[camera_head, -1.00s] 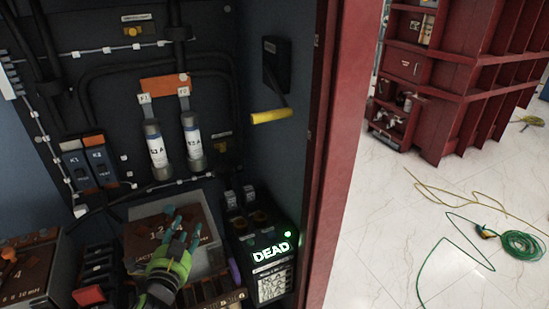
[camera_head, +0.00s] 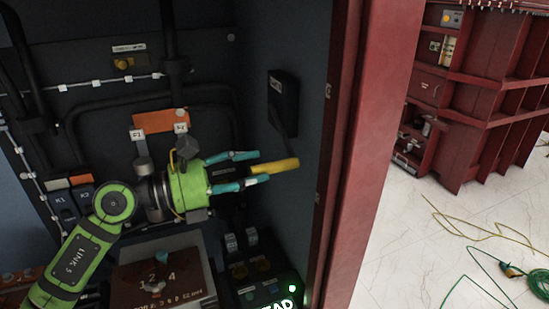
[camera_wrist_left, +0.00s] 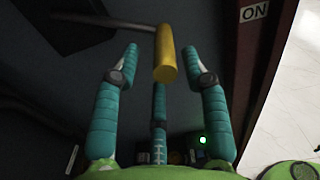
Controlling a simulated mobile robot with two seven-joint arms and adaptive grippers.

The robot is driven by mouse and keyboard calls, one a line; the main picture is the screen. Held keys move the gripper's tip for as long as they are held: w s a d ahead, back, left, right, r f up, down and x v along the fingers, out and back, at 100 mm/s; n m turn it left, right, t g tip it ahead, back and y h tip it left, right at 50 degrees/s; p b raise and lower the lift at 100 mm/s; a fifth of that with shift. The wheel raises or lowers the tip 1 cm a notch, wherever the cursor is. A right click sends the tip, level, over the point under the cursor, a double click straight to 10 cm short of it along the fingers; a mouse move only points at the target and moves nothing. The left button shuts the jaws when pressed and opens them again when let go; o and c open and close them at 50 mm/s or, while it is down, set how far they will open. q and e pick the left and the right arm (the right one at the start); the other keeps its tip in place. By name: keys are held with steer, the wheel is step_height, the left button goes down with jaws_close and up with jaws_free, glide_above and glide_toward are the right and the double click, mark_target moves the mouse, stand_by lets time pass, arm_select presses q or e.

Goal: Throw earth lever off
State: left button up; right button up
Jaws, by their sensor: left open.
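The earth lever is a dark arm with a yellow handle (camera_head: 276,166), mounted on a black box (camera_head: 283,103) on the cabinet's right inner wall. My left gripper (camera_head: 251,168), with teal fingers on a green body, is open just left of the handle and points at it. In the left wrist view the yellow handle (camera_wrist_left: 165,56) lies between the spread teal fingertips, with visible gaps on both sides. An "ON" label (camera_wrist_left: 254,12) shows at the upper right there. My right gripper is not in view.
The red cabinet frame (camera_head: 348,160) stands close to the right of the lever. Below are a brown block with a dial (camera_head: 155,285) and a panel with a lit green display (camera_head: 275,304). Cables (camera_head: 512,268) lie on the floor outside.

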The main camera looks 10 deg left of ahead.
mark_target(292, 163)
arm_select(q)
steer(key=d, duration=0.1)
steer(key=d+p, duration=0.1)
steer(key=w+d+r, duration=0.1)
steer(key=shift+w+d+p, duration=0.1)
steer(key=shift+d+p, duration=0.05)
steer(key=shift+p, duration=0.15)
steer(key=shift+w+d+f, duration=0.15)
steer(key=shift+w+d, duration=0.1)
steer(key=shift+w+d+f, duration=0.1)
steer(key=shift+w+f, duration=0.1)
steer(key=shift+s, duration=0.1)
steer(key=shift+c, duration=0.8)
jaws_close()
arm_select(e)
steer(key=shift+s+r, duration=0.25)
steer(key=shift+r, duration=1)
arm_select(q)
steer(key=shift+r, duration=0.1)
